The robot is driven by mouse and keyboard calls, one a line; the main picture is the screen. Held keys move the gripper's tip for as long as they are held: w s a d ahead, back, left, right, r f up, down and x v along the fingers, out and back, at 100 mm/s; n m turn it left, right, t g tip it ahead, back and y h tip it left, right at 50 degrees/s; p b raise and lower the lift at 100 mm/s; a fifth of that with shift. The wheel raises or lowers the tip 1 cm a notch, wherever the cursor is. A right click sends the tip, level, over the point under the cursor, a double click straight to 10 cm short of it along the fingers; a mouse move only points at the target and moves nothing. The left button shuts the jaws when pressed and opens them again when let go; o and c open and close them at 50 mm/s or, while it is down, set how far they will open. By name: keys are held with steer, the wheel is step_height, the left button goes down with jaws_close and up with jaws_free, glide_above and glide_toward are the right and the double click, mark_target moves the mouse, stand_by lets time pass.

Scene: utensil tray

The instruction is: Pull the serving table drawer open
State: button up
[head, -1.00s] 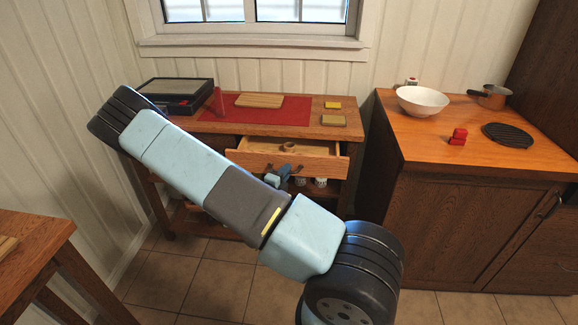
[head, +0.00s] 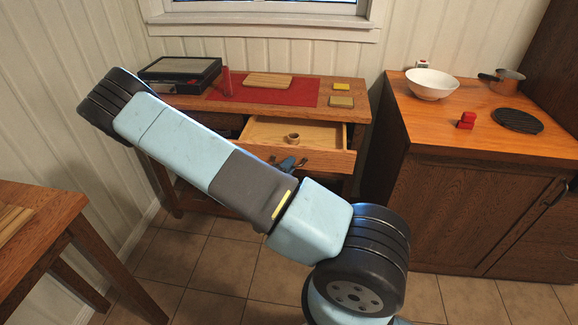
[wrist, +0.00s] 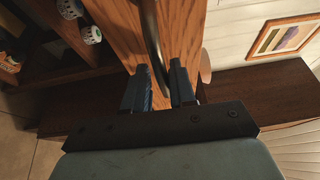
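The serving table (head: 358,112) stands against the back wall. Its light wooden drawer (head: 330,162) is pulled out and its inside shows, with a small round brown item (head: 293,138) in it. In the wrist view the drawer front (wrist: 182,25) runs up the picture, with a dark curved handle (wrist: 152,35) on it. In the head view my gripper (head: 287,164) shows partly at the drawer front; my arm hides the rest.
On the serving table are a red mat (head: 300,95), a board (head: 268,80), a black box (head: 180,72) and a red cylinder (head: 227,82). A cabinet (head: 440,135) with a white bowl (head: 432,83) stands to the right. Another wooden table (head: 40,205) is at left. Tiled floor lies in front.

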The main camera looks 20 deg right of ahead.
steer(key=o, duration=0.3)
steer(key=shift+d, duration=0.1)
steer(key=shift+r, duration=0.1)
steer(key=v, duration=1.4)
steer(key=shift+w, duration=0.15)
